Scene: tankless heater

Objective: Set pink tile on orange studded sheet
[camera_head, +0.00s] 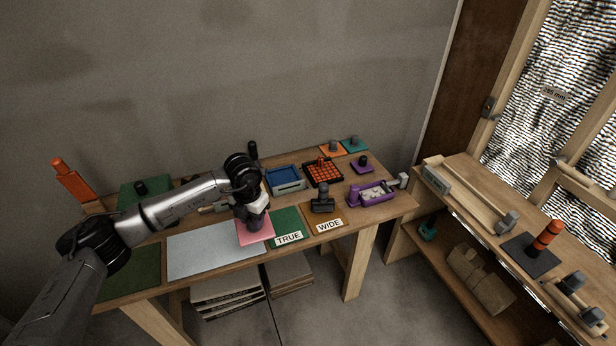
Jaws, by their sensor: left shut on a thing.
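My left gripper (252,222) is shut on the pink tile (262,234), pointing down at it from above. The tile is flat and square, and its middle is hidden by the gripper. It lies over or just above the gap between the pale grey sheet (205,252) and the green sheet marked TRUE (284,222); I cannot tell if it touches the bench. An orange panel with a grid of small blocks (322,172) sits in a black frame farther back and right. A plain orange tile with a grey knob (326,150) lies at the back. My right gripper is out of view.
A blue tray (283,176) stands behind the gripper. A dark-handled tool (323,202) and a purple holder (372,194) stand to the right, near a tan sheet marked WIDE (322,222). The wooden bench (396,207) has a wall behind it. A side bench (470,178) stands at right.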

